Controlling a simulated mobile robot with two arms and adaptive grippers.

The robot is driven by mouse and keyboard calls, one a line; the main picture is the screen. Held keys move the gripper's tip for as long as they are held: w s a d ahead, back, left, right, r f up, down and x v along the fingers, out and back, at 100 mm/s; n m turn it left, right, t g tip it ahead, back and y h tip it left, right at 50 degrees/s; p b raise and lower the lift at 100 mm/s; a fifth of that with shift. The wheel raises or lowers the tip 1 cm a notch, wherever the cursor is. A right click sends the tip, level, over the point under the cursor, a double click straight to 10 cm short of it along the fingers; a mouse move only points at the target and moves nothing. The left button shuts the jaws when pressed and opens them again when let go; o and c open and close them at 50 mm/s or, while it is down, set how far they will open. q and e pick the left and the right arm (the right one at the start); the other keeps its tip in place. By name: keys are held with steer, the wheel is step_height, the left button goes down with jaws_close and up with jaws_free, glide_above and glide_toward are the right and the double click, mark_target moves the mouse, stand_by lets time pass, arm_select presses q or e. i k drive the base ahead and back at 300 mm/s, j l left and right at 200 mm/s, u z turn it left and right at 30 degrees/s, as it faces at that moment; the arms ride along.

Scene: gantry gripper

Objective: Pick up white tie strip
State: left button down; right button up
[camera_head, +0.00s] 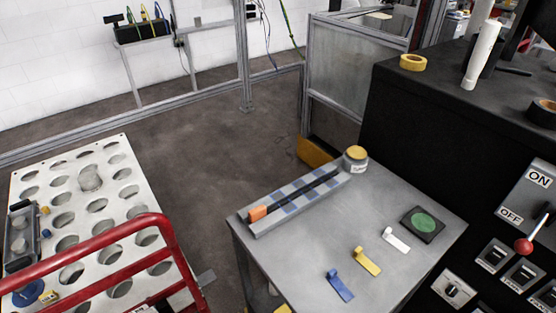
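The white tie strip (396,240) lies on the grey metal table (300,262), towards its right side. It is a short flat strip with a thicker, raised end at the upper left. A yellow strip (367,262) and a blue strip (340,286) of similar shape lie to its lower left, apart from it and from each other. Nothing touches the white strip. Neither of my grippers shows in the head view.
A dark pad with a green disc (423,222) lies just right of the white strip. Behind are a long rail holder (290,204) and a yellow-lidded jar (355,160). A switch panel (510,255) with a red-knobbed lever flanks the right. A red railing (110,235) stands left.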

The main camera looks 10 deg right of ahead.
mark_target(404, 248)
steer(key=k+l+z, duration=0.1)
steer(key=z, duration=1.15)
steer(key=k+l, duration=0.05)
steer(key=k, duration=0.05)
